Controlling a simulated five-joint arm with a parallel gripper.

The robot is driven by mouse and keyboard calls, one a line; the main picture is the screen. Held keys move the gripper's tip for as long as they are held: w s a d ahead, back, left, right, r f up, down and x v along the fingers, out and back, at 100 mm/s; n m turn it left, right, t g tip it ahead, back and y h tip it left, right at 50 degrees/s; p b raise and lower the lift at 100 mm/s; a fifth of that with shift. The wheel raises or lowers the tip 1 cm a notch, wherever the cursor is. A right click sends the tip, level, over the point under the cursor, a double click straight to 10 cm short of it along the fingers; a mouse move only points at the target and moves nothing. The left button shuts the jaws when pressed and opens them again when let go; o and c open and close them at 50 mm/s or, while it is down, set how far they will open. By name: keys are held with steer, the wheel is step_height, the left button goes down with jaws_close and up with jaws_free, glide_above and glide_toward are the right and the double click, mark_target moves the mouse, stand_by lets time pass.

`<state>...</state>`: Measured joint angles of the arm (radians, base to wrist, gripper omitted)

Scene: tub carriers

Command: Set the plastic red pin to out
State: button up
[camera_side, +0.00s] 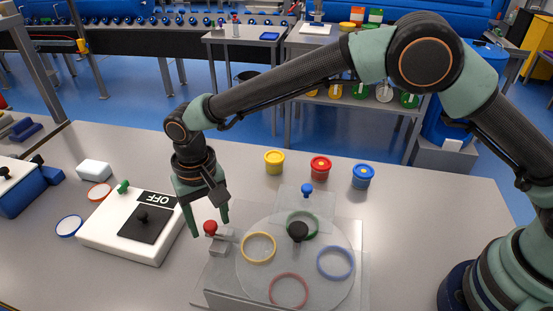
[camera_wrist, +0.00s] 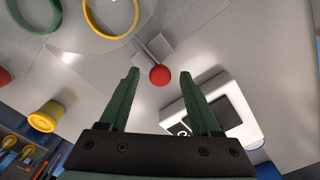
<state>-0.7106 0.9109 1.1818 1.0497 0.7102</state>
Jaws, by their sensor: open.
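The red pin shows as a red ball knob (camera_side: 210,227) beside a small grey block (camera_side: 220,247) at the left edge of a clear carrier plate. In the wrist view the red knob (camera_wrist: 160,75) sits at the end of a thin rod that runs to the block. My gripper (camera_side: 210,230) is open, pointing down. Its fingertips (camera_wrist: 160,73) appear on either side of the knob in both views. I see no clear contact, and the exact height of the tips against the knob is hard to tell.
A white box marked OFF (camera_side: 110,240) stands to the left. Yellow (camera_side: 273,163), red (camera_side: 320,168) and blue (camera_side: 362,177) tubs stand behind.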

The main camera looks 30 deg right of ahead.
steer(key=shift+f, duration=0.1)
jaws_close()
stand_by(1.4)
